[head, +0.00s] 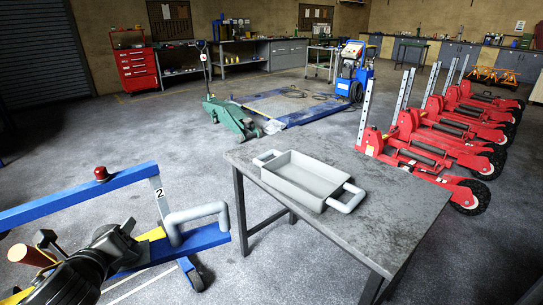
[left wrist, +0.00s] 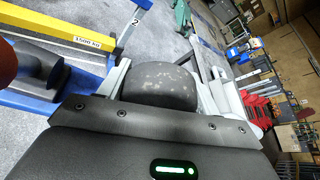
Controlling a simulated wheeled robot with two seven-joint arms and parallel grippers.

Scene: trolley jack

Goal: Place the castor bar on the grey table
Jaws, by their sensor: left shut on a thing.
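The castor bar appears to be the blue bar (head: 208,245) at the lower left of the head view. A grey loop handle (head: 197,213) stands on its right end, and a castor wheel (head: 196,277) shows beneath it. My left gripper (head: 118,243) is shut at the bar's near-left part; the exact grip is hidden by the gripper. In the left wrist view, a dark rounded part (left wrist: 160,86) lies in front of the gripper, with pale grey pieces on both sides. The grey table (head: 360,222) stands to the right, apart from the bar. My right gripper is not in view.
A grey tray (head: 310,180) with two handles sits on the table's far part; the near part is clear. A blue beam (head: 70,197) with a red knob (head: 101,173) stands beside my left arm. Red jacks (head: 440,150) line up behind the table.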

